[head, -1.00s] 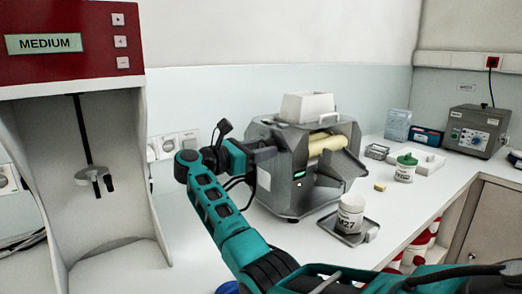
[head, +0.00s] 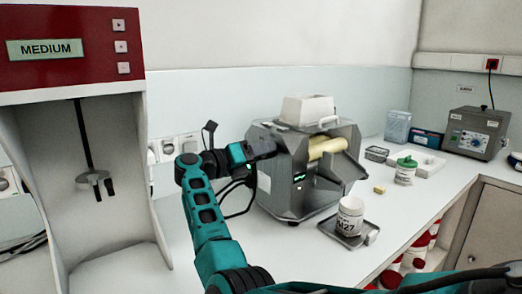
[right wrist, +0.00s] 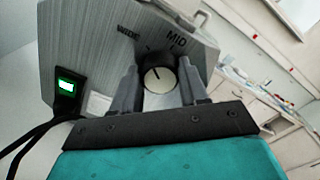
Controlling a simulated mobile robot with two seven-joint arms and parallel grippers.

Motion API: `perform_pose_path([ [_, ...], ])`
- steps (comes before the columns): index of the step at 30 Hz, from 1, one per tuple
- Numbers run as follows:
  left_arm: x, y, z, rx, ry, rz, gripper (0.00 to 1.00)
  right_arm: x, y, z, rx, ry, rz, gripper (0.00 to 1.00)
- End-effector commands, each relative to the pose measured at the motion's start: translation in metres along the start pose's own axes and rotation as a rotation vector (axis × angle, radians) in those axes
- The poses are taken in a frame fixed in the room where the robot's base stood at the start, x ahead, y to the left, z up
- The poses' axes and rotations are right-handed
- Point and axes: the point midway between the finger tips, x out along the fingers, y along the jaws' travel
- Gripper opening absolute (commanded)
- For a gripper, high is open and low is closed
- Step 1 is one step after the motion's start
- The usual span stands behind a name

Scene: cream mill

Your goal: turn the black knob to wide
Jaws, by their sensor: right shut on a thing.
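The grey mill (head: 283,188) stands on the white worktop with rollers and a hopper on top. My right gripper (head: 268,149) is at the upper left side of the mill. In the right wrist view, the knob (right wrist: 160,76) has a pale round face with a dark pointer line and a dark surround. The two fingers of my right gripper (right wrist: 158,84) are shut on it, one on each side. The labels WIDE (right wrist: 128,30) and MID (right wrist: 177,40) are printed above it. The pointer leans slightly left of upright in the picture. My left gripper is not in view.
A white jar (head: 349,214) stands on a small tray (head: 337,232) in front of the mill. A green-lidded jar (head: 405,170) and a grey instrument (head: 477,131) are farther right. A red and white stand (head: 75,65) reading MEDIUM is at left. Worktop at front left is clear.

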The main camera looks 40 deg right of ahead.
Motion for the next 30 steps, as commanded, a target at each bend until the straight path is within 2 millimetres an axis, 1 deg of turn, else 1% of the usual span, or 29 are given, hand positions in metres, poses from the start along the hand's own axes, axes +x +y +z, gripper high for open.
perform_pose_path([
  [3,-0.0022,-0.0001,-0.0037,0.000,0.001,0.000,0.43,-0.0002,-0.0003,0.0002,-0.064,0.002,0.001,0.13],
  [10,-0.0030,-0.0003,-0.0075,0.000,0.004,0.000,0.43,-0.0002,0.0002,-0.0001,-0.138,0.002,0.001,0.13],
  [26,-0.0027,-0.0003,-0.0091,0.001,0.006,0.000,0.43,-0.0002,0.0003,-0.0003,-0.159,0.001,0.001,0.13],
  [27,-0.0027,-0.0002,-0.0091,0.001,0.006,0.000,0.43,-0.0002,0.0003,-0.0002,-0.159,0.001,0.001,0.46],
  [30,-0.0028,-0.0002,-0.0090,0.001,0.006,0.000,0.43,-0.0002,0.0003,-0.0002,-0.158,0.001,0.001,0.55],
])
